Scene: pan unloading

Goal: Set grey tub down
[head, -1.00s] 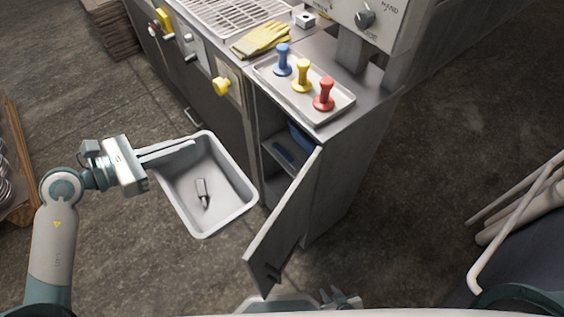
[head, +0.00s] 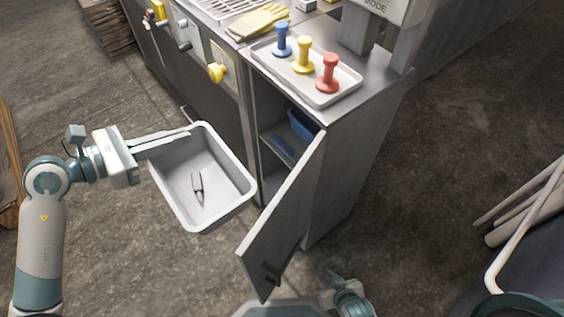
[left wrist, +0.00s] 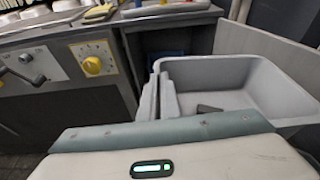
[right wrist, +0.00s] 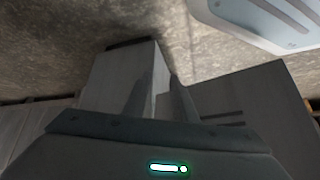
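The grey tub (head: 238,208) is a deep rectangular bin. It hangs above the floor, left of the open cabinet door. A small grey, dark-tipped tool (head: 198,187) lies inside it. My right gripper (head: 335,290) is low at the bottom of the head view, below the door. In the right wrist view its fingers (right wrist: 157,95) stand apart, with a grey panel beyond them.
The cabinet door (head: 285,215) stands open right of the tub; a blue bin (head: 303,123) sits inside. A tray (head: 340,88) with blue, yellow and red knobbed pieces is on top, near yellow gloves (head: 258,22). Bare floor (head: 120,225) lies to the left.

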